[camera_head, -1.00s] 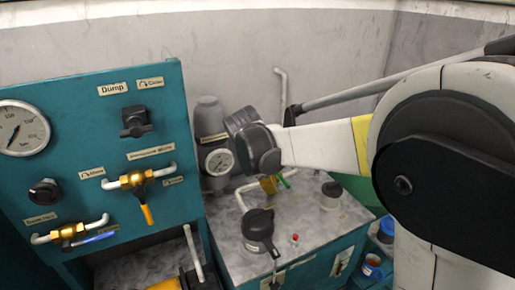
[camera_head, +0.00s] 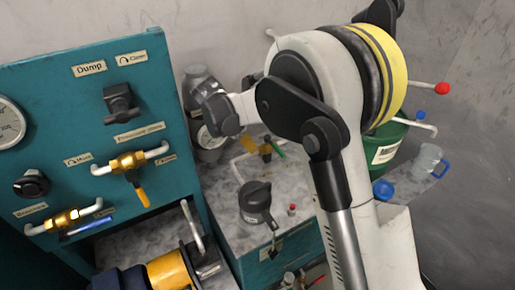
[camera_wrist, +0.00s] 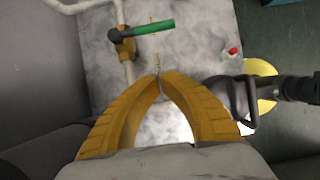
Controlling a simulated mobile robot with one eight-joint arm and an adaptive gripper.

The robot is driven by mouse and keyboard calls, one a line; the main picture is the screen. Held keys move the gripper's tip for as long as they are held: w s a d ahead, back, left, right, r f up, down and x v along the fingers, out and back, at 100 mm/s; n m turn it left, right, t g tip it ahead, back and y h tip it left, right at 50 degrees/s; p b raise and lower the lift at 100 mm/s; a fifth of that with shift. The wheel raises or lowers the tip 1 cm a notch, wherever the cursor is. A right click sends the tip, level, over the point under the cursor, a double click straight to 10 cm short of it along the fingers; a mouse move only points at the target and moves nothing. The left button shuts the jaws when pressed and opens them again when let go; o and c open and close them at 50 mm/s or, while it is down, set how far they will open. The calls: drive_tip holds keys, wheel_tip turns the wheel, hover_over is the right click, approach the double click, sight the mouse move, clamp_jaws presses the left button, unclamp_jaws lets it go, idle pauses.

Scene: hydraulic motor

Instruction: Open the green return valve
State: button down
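The green return valve has a green handle (camera_head: 278,149) on a brass-coloured body (camera_head: 265,151), on a pipe over the grey worktop in the head view. In the wrist view the green handle (camera_wrist: 154,27) points right from the valve body (camera_wrist: 124,42), near the top. My gripper (camera_wrist: 159,76) shows its two yellow fingers with the tips together and nothing seen between them. In the picture its tips are below the handle and apart from it.
A black-capped filler (camera_head: 256,198) and a small red knob (camera_head: 292,208) are on the worktop (camera_head: 236,232). The teal panel (camera_head: 60,130) with brass valves stands left. A green bucket (camera_head: 388,150) is at right. A pale pipe (camera_wrist: 128,72) runs below the valve in the wrist view.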

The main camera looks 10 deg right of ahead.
sight(275, 148)
drive_tip(key=w+d+f+b, duration=0.2)
drive_tip(key=d+f, duration=0.4)
drive_tip(key=d, duration=0.1)
drive_tip(key=shift+w+d+f+b, duration=0.15)
drive_tip(key=shift+w+f+b, duration=0.1)
drive_tip(key=shift+f+b, duration=0.15)
